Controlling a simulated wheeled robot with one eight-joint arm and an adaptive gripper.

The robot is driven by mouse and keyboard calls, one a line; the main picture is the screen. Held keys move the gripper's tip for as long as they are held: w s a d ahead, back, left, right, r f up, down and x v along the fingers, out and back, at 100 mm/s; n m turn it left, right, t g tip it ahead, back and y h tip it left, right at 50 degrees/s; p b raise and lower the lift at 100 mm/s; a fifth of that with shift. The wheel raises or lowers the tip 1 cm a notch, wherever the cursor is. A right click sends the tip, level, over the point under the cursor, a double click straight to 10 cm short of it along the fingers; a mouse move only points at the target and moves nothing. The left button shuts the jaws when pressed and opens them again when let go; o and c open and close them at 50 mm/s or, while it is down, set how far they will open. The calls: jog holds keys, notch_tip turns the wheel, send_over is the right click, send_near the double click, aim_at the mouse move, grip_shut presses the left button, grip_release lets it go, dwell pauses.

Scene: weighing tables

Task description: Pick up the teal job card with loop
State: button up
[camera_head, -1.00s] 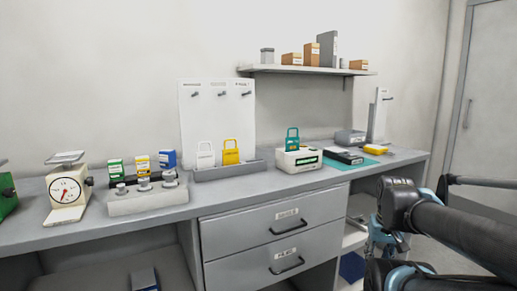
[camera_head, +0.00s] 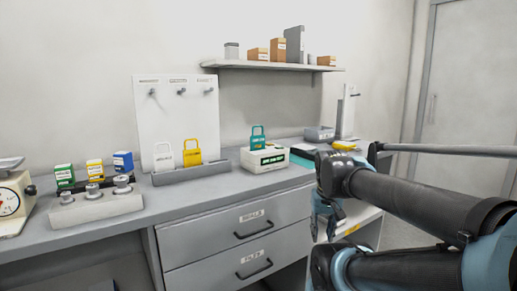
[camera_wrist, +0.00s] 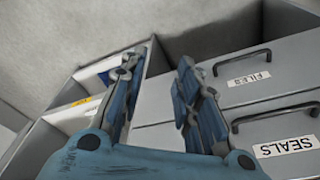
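The teal job card with loop (camera_head: 257,137) stands upright on or just behind the white device with a green display (camera_head: 266,158) on the bench. My gripper (camera_head: 328,222) hangs in front of the bench, below its top and to the right of the drawers, well apart from the card. In the wrist view my gripper (camera_wrist: 157,75) has its two blue fingers spread apart with nothing between them. The card is not in the wrist view.
White (camera_head: 164,156) and yellow (camera_head: 192,152) loop cards stand in a grey tray (camera_head: 190,174) left of the device. Weights on a block (camera_head: 97,207) and small boxes stand further left. The drawer unit (camera_head: 212,250) is closed. A shelf (camera_head: 270,66) hangs above.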

jog(key=w+a+r+m, duration=0.35)
jog(key=w+r, duration=0.55)
jog(key=r, duration=0.5)
jog(key=w+a+r+m+h, duration=0.2)
jog(key=w+a+r+m, duration=0.2)
jog(key=w+a+r, duration=0.65)
jog(key=w+a+r+m+h, duration=0.1)
jog(key=w+a+r+m, duration=0.45)
jog(key=a+r, duration=0.8)
jog(key=n, duration=0.2)
send_over(258, 139)
jog(key=a, duration=0.2)
notch_tip(258, 139, down, 10)
jog(key=shift+x, duration=2.85)
jog(key=shift+s+d+t+h, duration=0.15)
jog(key=shift+s+t+h, duration=0.05)
jog(key=shift+t+h, duration=0.1)
grip_shut()
